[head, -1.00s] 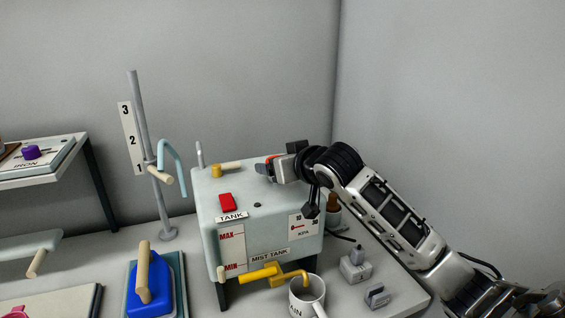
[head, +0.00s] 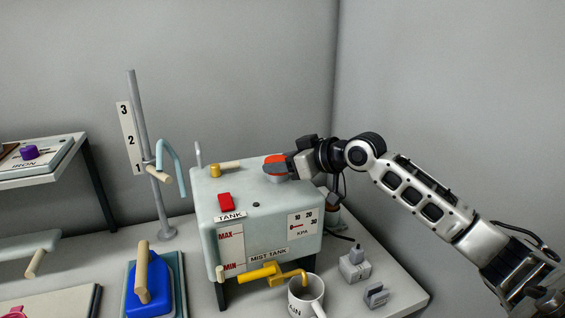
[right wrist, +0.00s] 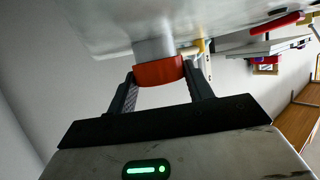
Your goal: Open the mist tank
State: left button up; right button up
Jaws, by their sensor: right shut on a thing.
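The mist tank (head: 268,238) is a pale grey box on dark legs, with TANK, MAX, MIN and MIST TANK labels on its front side. An orange-red cap (head: 275,160) sits at the back right of its top. My right gripper (head: 281,168) reaches in from the right and is shut on this cap. In the right wrist view the cap (right wrist: 158,72) lies between the two fingers, with a grey neck between it and the tank surface. I cannot tell whether the cap has turned or lifted. My left gripper is out of view.
A red switch (head: 226,202) and a yellow-ended handle (head: 224,169) are on the tank top. A yellow tap (head: 262,274) points toward a white mug (head: 306,296). A grey post (head: 150,160) stands left, and a blue iron (head: 151,290) sits front left.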

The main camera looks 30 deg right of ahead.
jog(key=shift+f, duration=0.1)
jog(key=shift+n+y, duration=0.3)
jog(key=shift+d+f+n+g+y+b, duration=0.1)
jog(key=shift+d+n+g+y+b, duration=0.05)
jog(key=shift+n+g+y+b, duration=0.45)
jog(key=shift+w+d+n+g+y+b, duration=0.15)
jog(key=shift+n+g+y+b, duration=0.25)
jog(key=shift+n+y+b, duration=0.45)
jog(key=shift+w+n+g+y, duration=0.1)
jog(key=shift+n+g+y, duration=0.5)
jog(key=shift+n+y, duration=0.2)
jog(key=shift+n, duration=0.25)
jog(key=shift+g+y, duration=0.25)
jog(key=shift+g, duration=0.05)
